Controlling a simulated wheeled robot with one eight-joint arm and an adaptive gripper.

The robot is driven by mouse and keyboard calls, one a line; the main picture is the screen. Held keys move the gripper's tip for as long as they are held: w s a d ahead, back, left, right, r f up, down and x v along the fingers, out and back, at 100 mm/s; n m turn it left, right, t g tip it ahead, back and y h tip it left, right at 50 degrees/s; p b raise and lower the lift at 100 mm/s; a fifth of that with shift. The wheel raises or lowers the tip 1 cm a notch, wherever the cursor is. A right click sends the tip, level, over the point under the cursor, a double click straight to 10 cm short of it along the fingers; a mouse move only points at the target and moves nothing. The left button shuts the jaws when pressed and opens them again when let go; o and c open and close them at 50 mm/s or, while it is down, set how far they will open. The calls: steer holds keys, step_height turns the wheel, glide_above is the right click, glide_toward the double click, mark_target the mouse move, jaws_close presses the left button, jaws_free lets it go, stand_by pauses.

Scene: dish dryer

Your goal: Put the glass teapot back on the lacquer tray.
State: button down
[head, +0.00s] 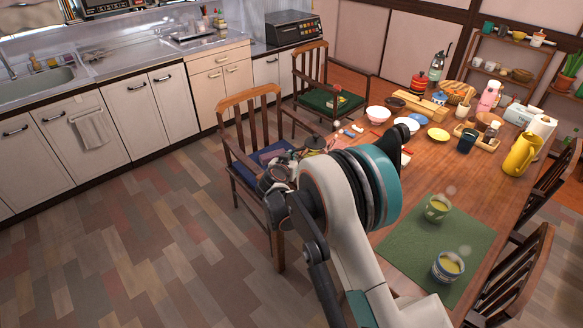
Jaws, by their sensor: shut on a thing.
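The teapot's outline is hard to separate from the gripper and the clutter behind, and my wrist hides part of this area.
Chairs (250,150) stand along the left side. The floor at left is clear.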

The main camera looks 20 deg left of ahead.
step_height(320, 180, down, 3)
steer(key=shift+f+b, duration=0.1)
steer(key=shift+b, duration=0.35)
steer(key=c, duration=2.1)
jaws_free()
steer(key=shift+f, duration=0.1)
steer(key=o, duration=0.4)
steer(key=shift+r, duration=0.2)
steer(key=p+v, duration=0.3)
steer(key=v, duration=0.9)
steer(key=shift+p, duration=0.35)
